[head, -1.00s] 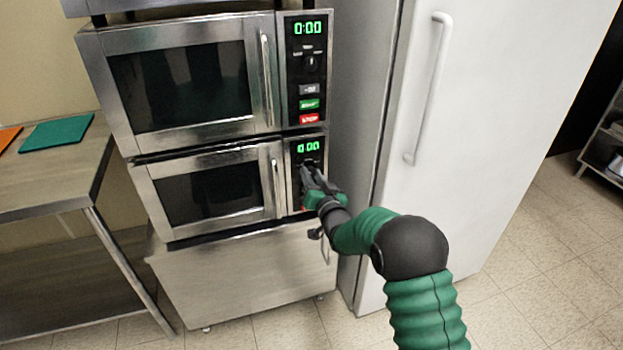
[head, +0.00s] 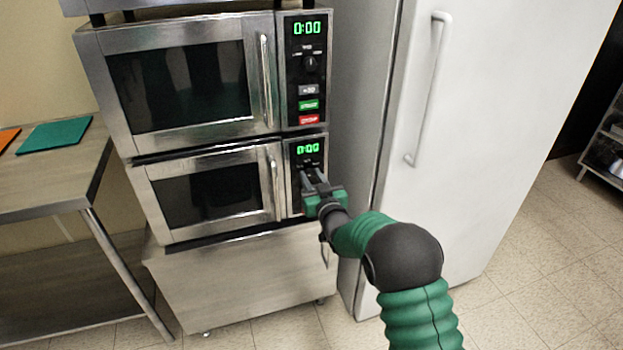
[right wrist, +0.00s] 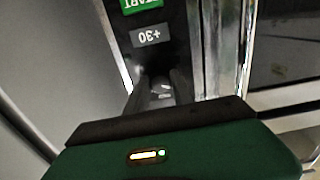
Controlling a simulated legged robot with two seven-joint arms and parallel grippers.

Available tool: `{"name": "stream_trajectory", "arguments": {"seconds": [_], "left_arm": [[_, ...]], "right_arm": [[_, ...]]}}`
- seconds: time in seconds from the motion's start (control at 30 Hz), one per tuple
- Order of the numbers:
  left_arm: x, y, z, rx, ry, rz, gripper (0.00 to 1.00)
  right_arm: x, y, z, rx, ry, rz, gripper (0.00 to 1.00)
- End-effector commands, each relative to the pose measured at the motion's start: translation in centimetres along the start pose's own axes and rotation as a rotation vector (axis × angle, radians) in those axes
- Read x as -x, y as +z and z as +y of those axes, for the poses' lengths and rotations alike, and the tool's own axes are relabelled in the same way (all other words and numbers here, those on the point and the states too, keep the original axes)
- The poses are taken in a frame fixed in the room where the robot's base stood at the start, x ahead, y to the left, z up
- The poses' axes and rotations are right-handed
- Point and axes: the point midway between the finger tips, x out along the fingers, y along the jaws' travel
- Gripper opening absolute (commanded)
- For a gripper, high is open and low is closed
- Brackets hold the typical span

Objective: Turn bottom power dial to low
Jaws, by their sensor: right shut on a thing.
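The bottom microwave (head: 150,202) has a black control panel with a lit green display (head: 308,149) above its power dial. My right gripper (head: 314,176) is at this panel, just below the display, with its fingers pointing into it. The fingers cover the dial in the head view. In the right wrist view the panel appears upside down. There the gripper's dark fingers (right wrist: 162,92) are closed around the dial just past the +30 button (right wrist: 146,36). The dial's exact setting cannot be read. My left gripper is not in view.
The top microwave (head: 120,45) has its own dial (head: 311,63) and buttons. A white fridge (head: 490,130) stands close on the right of my forearm. A steel table (head: 60,180) with a green board (head: 55,134) is at left. Both microwave doors are shut.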

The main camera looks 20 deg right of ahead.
Motion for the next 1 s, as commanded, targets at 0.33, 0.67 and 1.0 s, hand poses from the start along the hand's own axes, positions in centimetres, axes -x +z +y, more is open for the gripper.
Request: {"name": "stream_trajectory", "arguments": {"seconds": [0.33, 0.67, 1.0], "left_arm": [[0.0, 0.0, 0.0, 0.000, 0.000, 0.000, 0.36], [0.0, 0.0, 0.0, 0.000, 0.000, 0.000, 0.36], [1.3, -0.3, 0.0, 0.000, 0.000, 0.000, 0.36]], "right_arm": [[0.1, 0.3, 0.0, 0.000, 0.000, -0.007, 0.46], [0.1, 0.1, 0.0, -0.001, 0.000, -0.002, 0.49], [7.0, -0.1, 0.0, -0.002, 0.000, -0.006, 0.49]]}}
